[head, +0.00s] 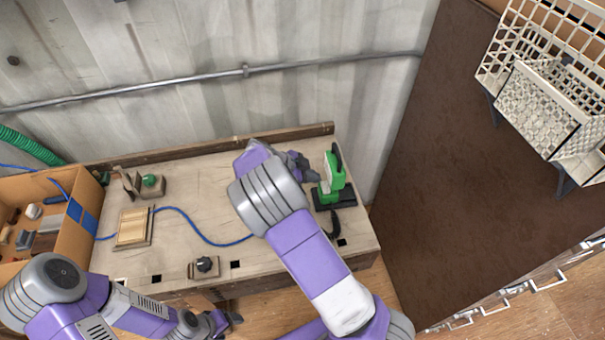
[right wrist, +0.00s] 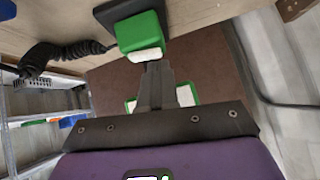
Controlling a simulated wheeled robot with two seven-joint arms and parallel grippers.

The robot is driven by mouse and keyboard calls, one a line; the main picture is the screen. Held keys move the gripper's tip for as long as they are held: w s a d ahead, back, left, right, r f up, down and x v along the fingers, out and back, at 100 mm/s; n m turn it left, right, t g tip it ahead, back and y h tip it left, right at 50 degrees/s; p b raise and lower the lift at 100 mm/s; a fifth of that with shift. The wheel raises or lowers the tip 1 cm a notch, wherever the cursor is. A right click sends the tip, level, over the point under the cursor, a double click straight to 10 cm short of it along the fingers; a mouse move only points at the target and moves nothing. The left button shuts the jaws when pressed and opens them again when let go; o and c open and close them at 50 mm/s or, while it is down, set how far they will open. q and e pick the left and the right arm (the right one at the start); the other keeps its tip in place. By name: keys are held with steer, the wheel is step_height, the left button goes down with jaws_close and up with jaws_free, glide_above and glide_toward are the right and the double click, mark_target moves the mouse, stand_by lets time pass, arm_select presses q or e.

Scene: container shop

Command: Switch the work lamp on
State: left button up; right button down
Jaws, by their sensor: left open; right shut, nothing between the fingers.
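No thing in view is plainly a work lamp. A green-and-white device (head: 333,176) stands on a black base (head: 347,198) at the bench's right end; I cannot tell whether it is the lamp. A black coiled cord (head: 334,224) hangs beside it. My right gripper (head: 314,174) is shut and empty, close to the device's left side. In the right wrist view, its closed fingers (right wrist: 154,72) overlap the green-and-white device (right wrist: 140,36); contact is unclear. My left gripper (head: 222,322) is open and empty, below the bench's front edge.
The wooden bench (head: 190,222) carries a black knob on a plate (head: 204,265), a green knob on a block (head: 149,181), a beige panel (head: 133,227) and a blue cable (head: 190,222). A cardboard box (head: 85,215) stands left. White baskets (head: 550,110) are at right.

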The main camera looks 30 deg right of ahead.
mark_target(325, 188)
steer(key=shift+x, duration=0.95)
steer(key=shift+w+d+f+g, duration=0.15)
steer(key=shift+f+g, duration=0.2)
steer(key=shift+g, duration=0.05)
steer(key=shift+w, duration=0.1)
steer(key=shift+s, duration=0.2)
steer(key=shift+s+a+r, duration=0.2)
steer(key=shift+s+a, duration=0.1)
steer(key=shift+s, duration=0.3)
